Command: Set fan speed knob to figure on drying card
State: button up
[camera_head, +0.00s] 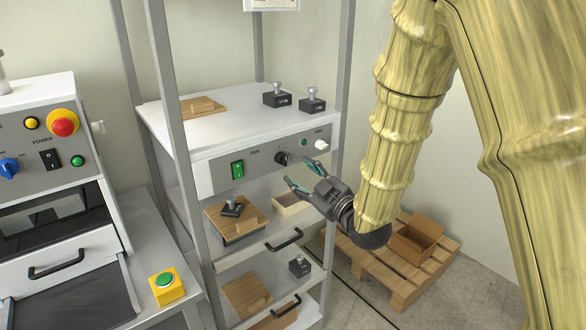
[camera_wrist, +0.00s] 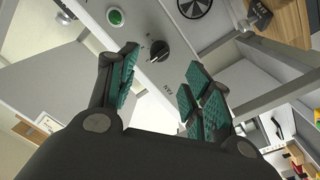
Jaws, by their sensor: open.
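The black fan speed knob (camera_head: 282,158) sits on the grey front panel of the shelf unit, right of the FAN lettering. In the wrist view the knob (camera_wrist: 160,51) has a pale pointer line, with small dial marks around it too small to read. My gripper (camera_head: 299,173) is open and empty, just in front of the panel, below and right of the knob. In the wrist view its fingers (camera_wrist: 163,68) stand apart with the knob showing beyond the gap, not touching it. A white printed card (camera_head: 272,4) is cut off at the top edge; its figures are unreadable.
Black weights (camera_head: 277,99) stand on top. A shelf post (camera_head: 178,130) rises at the left. A pallet (camera_head: 375,262) lies on the floor.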

jog(key=v, duration=0.4)
jog(key=shift+s+d, duration=0.2)
jog(key=shift+s, duration=0.05)
jog(key=s+d+f+m+g+h, duration=0.2)
jog(key=s+d+f+m, duration=0.15)
jog(key=f, duration=0.75)
jog(key=s+d+f+m+g+h, duration=0.2)
jog(key=s+f+h, duration=0.15)
jog(key=f, duration=0.65)
jog(key=s+d+f+m+g+h, duration=0.25)
jog(key=s+f, duration=0.25)
jog(key=f, duration=0.6)
jog(key=s+d+f+m+g, duration=0.2)
jog(key=s+f, duration=0.4)
jog(key=s, duration=0.3)
jog(key=s+d+f+m+g+h, duration=0.1)
jog(key=s+d+f+m+g, duration=0.1)
jog(key=s+f, duration=0.4)
jog(key=s+d+f+m+g+h, duration=0.1)
jog(key=s+f+g, duration=0.4)
jog(key=s, duration=0.9)
jog(key=d+f+m, duration=0.1)
jog(key=d, duration=0.1)
jog(key=shift+d, duration=0.4)
jog(key=shift+f, duration=0.15)
